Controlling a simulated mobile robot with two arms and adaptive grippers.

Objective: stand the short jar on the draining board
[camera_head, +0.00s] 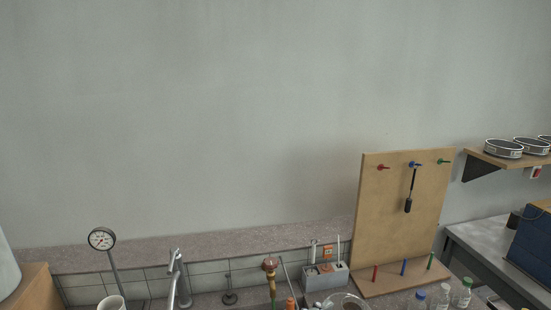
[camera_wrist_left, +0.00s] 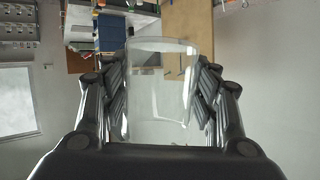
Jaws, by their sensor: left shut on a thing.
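A clear glass jar (camera_wrist_left: 160,105), apparently the short jar, is between the fingers of my left gripper (camera_wrist_left: 163,88) in the left wrist view. The dark fingers are shut on its sides, left and right. The jar looks empty and see-through. Neither gripper shows in the head view, and my right gripper is in no view. I cannot make out the draining board in either view.
The head view is mostly bare wall. Along its bottom are a dial gauge (camera_head: 102,239), a tap (camera_head: 175,278), a grey caddy (camera_head: 326,277), a clear round glass vessel (camera_head: 346,301), a wooden peg board (camera_head: 400,222) and several bottles (camera_head: 441,297).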

